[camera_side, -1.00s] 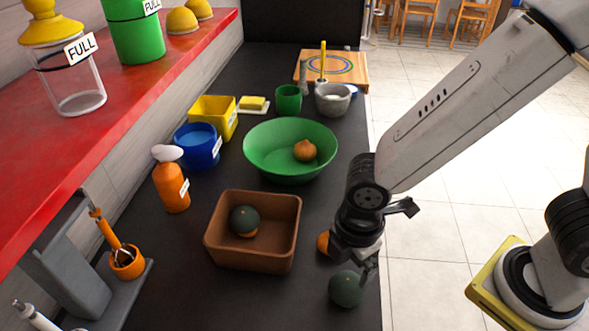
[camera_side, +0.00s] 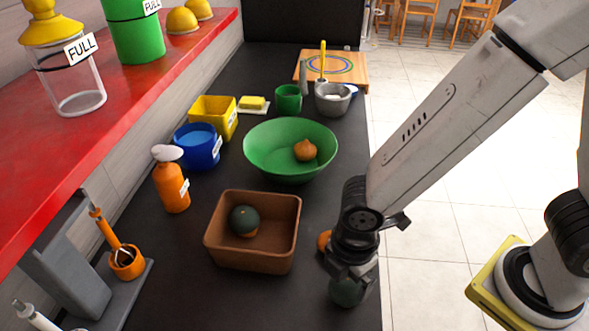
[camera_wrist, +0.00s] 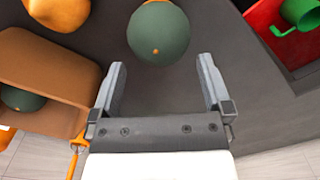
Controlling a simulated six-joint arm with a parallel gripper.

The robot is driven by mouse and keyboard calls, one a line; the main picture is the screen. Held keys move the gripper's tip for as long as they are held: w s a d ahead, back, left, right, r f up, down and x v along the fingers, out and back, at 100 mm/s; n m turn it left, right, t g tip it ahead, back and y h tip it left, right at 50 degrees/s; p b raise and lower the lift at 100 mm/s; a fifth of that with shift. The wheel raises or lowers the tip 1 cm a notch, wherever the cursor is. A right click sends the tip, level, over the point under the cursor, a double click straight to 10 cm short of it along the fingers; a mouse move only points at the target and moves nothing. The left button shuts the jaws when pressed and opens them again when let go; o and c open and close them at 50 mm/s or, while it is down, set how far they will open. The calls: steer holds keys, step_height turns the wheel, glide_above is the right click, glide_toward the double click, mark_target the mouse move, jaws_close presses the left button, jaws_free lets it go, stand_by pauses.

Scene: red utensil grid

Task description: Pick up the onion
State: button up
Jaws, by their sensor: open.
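An onion (camera_side: 305,150), orange-brown with a pointed top, lies in the green bowl (camera_side: 262,160). A second orange round thing (camera_side: 324,241) is partly hidden behind my gripper (camera_side: 350,284); it shows at the top left of the wrist view (camera_wrist: 58,10), and I cannot tell surely whether it is an onion. My gripper is open and empty, low over the near right of the counter. A dark green round vegetable (camera_wrist: 160,32) lies just beyond its fingertips (camera_wrist: 162,72), roughly centred between them; my gripper partly hides it in the side view (camera_side: 346,294).
A brown box (camera_side: 250,261) stands left of my gripper, with a dark green vegetable (camera_side: 243,219) on something orange inside. An orange spray bottle (camera_side: 172,187), blue tub (camera_side: 197,153) and yellow tub (camera_side: 212,118) line the wall side. Dark counter is clear between box and bowl.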

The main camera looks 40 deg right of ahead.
mark_target(345, 283)
steer(key=shift+f, duration=2.6)
steer(key=c, duration=1.1)
steer(key=shift+r, duration=0.15)
steer(key=shift+r, duration=4.9)
steer(key=shift+w, duration=0.1)
